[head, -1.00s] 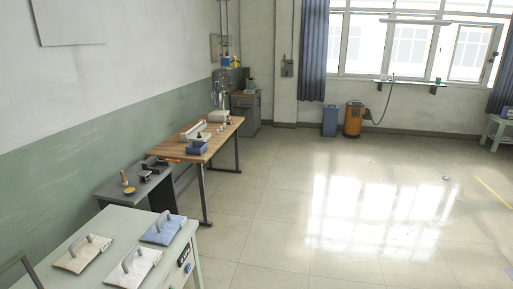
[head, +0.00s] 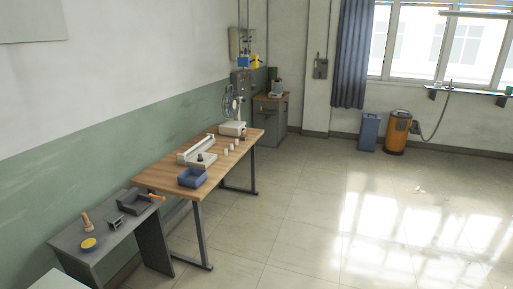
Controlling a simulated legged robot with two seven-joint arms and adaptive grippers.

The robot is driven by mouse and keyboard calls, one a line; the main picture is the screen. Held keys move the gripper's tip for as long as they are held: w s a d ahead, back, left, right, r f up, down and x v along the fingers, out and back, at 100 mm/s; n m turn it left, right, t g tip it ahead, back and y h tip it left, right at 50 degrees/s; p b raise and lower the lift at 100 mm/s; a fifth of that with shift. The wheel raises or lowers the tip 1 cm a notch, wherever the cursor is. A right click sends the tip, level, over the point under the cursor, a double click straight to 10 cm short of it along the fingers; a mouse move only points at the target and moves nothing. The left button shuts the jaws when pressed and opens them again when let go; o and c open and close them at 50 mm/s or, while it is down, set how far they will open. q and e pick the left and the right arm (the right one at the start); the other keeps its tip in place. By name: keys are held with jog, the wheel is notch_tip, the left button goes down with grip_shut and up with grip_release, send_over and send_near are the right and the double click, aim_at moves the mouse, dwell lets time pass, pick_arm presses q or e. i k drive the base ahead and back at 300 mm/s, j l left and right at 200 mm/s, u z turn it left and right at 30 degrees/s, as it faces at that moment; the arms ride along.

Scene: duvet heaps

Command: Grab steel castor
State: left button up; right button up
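A small grey metal piece (head: 115,222) sits on the dark grey bench (head: 123,242) at the lower left. It may be the steel castor, but it is too small to tell for certain. A dark open tray (head: 135,203) lies just behind it, with an orange-handled thing (head: 157,197) at its right end. A wooden-handled tool (head: 87,222) stands to the left, and a round yellow-topped thing (head: 88,243) is in front of that tool. Neither of my grippers is in view.
A wooden-topped table (head: 215,168) behind the bench carries a blue bin (head: 192,178), a white device (head: 197,153) and several small pale pieces. A pale table corner (head: 58,281) shows at the bottom left. An orange bin (head: 397,133) stands far back. The floor (head: 300,220) on the right is clear.

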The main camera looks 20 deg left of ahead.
aim_at(114, 219)
jog(key=i+u, duration=0.25)
jog(key=i, duration=0.4)
jog(key=i+l+u, duration=0.2)
jog(key=i, duration=0.4)
jog(key=i+l+u, duration=0.1)
jog(key=i+u, duration=0.15)
jog(key=i, duration=0.4)
